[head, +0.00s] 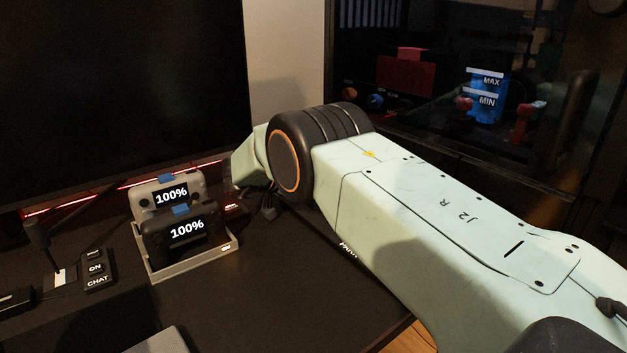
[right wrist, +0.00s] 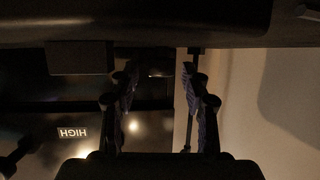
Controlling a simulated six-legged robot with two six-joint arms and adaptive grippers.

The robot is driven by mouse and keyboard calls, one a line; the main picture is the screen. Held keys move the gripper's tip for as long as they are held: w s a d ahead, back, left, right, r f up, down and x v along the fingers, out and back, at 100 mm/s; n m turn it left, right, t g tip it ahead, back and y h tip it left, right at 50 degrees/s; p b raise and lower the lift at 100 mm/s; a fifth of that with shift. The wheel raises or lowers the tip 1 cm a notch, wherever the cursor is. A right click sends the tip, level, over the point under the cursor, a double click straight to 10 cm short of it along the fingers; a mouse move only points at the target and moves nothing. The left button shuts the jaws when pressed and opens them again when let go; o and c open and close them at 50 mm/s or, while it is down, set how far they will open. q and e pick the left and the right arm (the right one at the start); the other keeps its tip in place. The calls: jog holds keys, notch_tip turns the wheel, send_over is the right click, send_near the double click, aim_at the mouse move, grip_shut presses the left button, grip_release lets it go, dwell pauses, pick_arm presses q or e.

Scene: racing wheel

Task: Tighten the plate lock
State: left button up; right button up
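My right gripper (right wrist: 160,75) shows in the right wrist view, its two dark fingers apart with a visible gap between them. Nothing is clearly held between the fingers. A dark horizontal body (right wrist: 170,32) spans the top of that view, just beyond the fingertips. A thin dark upright piece (right wrist: 188,130) shows close by the right-hand finger; I cannot tell what it is. I cannot make out the plate lock in either view. In the head view my right arm covers the right half and its gripper is hidden. My left gripper is not in view.
A dark desk (head: 290,310) holds a dock (head: 190,265) with two handheld controllers reading 100%, beside a small button box (head: 97,270) and a lever (head: 40,240). A large black monitor (head: 110,90) stands behind. An upside-down HIGH label (right wrist: 73,132) shows in the wrist view.

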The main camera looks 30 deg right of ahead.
jog(key=shift+a, duration=0.1)
jog(key=shift+v, duration=3.75)
